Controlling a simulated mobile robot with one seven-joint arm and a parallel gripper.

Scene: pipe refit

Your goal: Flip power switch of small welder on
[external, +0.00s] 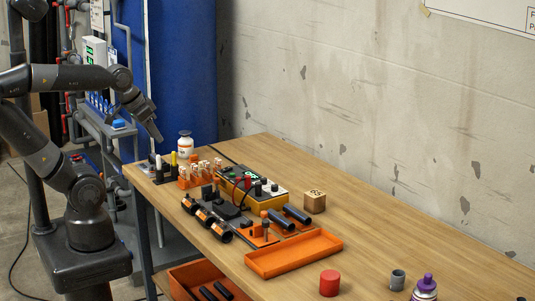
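A small yellow and dark box (272,195) with a lit green display and black knobs stands on the table and looks like the small welder. Its power switch is too small to make out. My gripper (157,133) hangs above and beyond the table's far left corner, pointing down and to the right. It is well apart from the welder, up and to its left. It is seen side-on, so its fingers and any gap between them cannot be told apart.
The wooden table (375,235) carries an orange rack (197,178), a white bottle (185,145), black clamps (207,217), an orange tray (293,257), a wooden block (314,202) and a red cylinder (329,283). Table space to the right is mostly clear.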

